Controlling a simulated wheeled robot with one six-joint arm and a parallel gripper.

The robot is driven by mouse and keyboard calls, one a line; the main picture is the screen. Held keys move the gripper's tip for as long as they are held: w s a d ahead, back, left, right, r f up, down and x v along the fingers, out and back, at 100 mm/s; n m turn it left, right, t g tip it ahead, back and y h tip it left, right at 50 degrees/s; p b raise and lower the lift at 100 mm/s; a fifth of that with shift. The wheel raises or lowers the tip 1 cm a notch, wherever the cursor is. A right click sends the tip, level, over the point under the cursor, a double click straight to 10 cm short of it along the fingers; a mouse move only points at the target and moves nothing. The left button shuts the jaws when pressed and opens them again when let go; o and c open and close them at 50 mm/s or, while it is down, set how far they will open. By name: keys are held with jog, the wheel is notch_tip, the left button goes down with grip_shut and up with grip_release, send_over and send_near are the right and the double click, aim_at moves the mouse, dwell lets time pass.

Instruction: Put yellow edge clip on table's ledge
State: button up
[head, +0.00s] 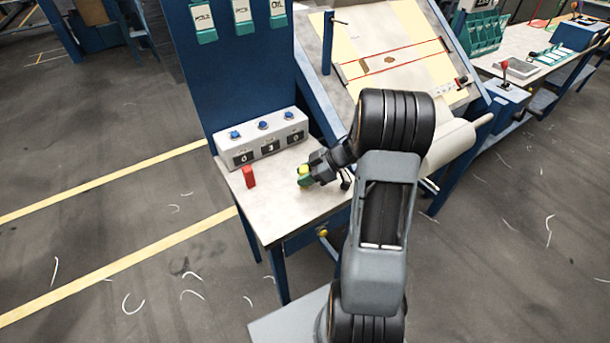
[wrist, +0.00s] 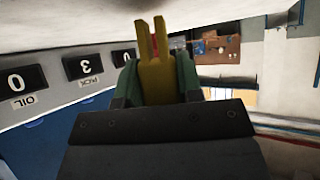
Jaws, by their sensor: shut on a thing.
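The yellow edge clip (head: 303,168) is held by my gripper (head: 305,177) over the right part of the small table's light top (head: 285,208). In the wrist view the clip (wrist: 157,85) sits between the green finger pads of my gripper (wrist: 158,78), with its two prongs pointing away from the palm. The gripper is shut on it. Whether the clip touches the tabletop cannot be told. The head view shows no separate part that I can surely name as the ledge.
A red block (head: 249,176) stands on the tabletop left of my gripper. A grey counter box (head: 262,140) with blue buttons lines the back, below a blue panel (head: 240,80). A tilted board (head: 385,50) and a white roll (head: 455,145) are to the right. The tabletop's front is clear.

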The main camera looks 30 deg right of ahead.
jog(key=shift+f, duration=0.4)
dwell(0.3)
jog(key=o, duration=1.1)
jog(key=v, duration=1.4)
